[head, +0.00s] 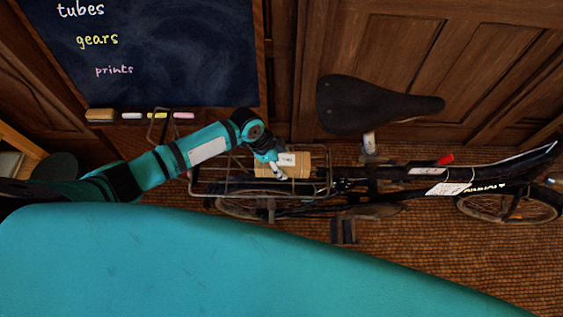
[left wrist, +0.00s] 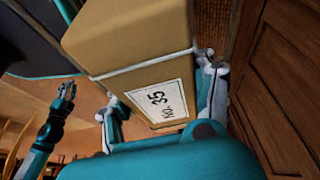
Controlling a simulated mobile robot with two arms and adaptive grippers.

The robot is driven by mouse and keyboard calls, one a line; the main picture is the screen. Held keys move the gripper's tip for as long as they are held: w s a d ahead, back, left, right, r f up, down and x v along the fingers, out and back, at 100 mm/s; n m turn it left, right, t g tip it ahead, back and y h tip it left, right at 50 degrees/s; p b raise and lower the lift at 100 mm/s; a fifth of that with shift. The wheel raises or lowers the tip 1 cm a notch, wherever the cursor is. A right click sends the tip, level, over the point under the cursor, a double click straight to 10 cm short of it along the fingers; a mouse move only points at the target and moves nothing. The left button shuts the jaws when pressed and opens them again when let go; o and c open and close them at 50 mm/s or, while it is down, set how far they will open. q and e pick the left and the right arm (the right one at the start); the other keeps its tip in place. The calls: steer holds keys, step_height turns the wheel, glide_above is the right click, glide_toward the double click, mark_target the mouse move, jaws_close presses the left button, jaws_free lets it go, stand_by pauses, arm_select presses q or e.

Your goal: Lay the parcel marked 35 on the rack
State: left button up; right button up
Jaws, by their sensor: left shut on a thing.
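The parcel (head: 291,165) is a tan box with a pale band and a white label. In the left wrist view the label on the parcel (left wrist: 150,82) reads "No. 35". My left gripper (head: 272,162) is shut on it, with one finger on each side in the left wrist view. The wire rack (head: 240,183) is on the bicycle, left of the saddle. In the head view the parcel overlaps the rack; I cannot tell whether it touches the bars. My right gripper (left wrist: 67,91) shows at the left of the left wrist view, too small to judge its opening.
The black saddle (head: 375,105) stands to the right of the rack. A chalkboard (head: 150,60) with a chalk ledge is behind on the left, and a panelled wooden wall (head: 440,60) is behind the bicycle. My teal body fills the lower foreground.

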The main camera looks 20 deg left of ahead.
arm_select(q)
steer(key=shift+r, duration=0.1)
steer(key=o, duration=1.6)
steer(key=p+v, duration=0.1)
steer(key=v, duration=1.1)
